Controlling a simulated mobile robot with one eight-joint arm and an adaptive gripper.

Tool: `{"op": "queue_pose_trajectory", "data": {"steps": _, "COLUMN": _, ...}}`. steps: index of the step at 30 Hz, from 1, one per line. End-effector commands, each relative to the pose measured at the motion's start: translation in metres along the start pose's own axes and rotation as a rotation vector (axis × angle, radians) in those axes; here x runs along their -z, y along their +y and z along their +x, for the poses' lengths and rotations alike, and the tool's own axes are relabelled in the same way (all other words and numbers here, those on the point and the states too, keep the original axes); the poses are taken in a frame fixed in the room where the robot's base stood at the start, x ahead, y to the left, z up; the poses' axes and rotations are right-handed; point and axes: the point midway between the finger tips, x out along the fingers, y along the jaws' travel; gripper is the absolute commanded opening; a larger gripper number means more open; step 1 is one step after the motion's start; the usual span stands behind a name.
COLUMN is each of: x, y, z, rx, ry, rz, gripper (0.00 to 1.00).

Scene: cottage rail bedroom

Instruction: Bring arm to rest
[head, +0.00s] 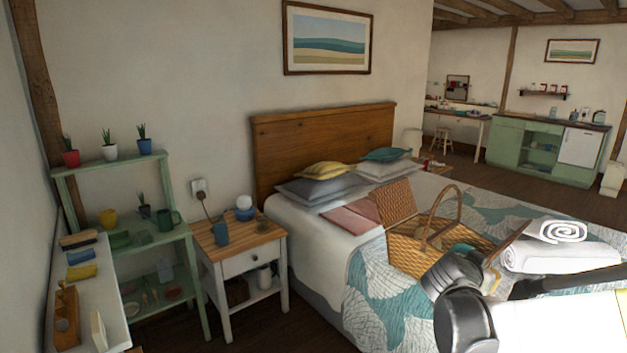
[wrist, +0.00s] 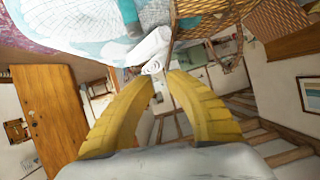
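My gripper (wrist: 160,78) shows in the wrist view with its two yellow fingers angled toward each other. A narrow gap stays between the tips, with nothing held in it. In the head view my dark arm reaches over the right side of the bed, and only a bit of yellow finger shows beside the wicker basket (head: 408,252). The basket also shows at the top of the wrist view (wrist: 212,18). I cannot tell how close the fingers are to it.
The bed (head: 375,300) bears the open-lidded basket and a white rolled towel (head: 560,257). A nightstand (head: 245,262) with a blue mug (head: 221,233) stands left of it. A green shelf (head: 148,249) with plants and mugs is farther left. Dark floor shows between them.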

Motion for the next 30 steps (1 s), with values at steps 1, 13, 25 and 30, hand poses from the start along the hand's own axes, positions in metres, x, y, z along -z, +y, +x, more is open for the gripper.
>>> {"op": "queue_pose_trajectory", "data": {"steps": 1, "x": -0.004, "y": 0.006, "z": -0.022, "rx": 0.017, "ry": -0.052, "rz": -0.044, "gripper": 0.15}}
{"op": "queue_pose_trajectory", "data": {"steps": 13, "x": -0.093, "y": 0.051, "z": -0.196, "rx": 0.338, "ry": -0.438, "rz": -0.47, "gripper": 0.15}}
{"op": "queue_pose_trajectory", "data": {"steps": 25, "x": -0.153, "y": 0.069, "z": -0.279, "rx": 0.613, "ry": -0.54, "rz": -0.667, "gripper": 0.15}}
{"op": "queue_pose_trajectory", "data": {"steps": 30, "x": -0.153, "y": 0.069, "z": -0.28, "rx": 0.617, "ry": -0.54, "rz": -0.67, "gripper": 0.15}}
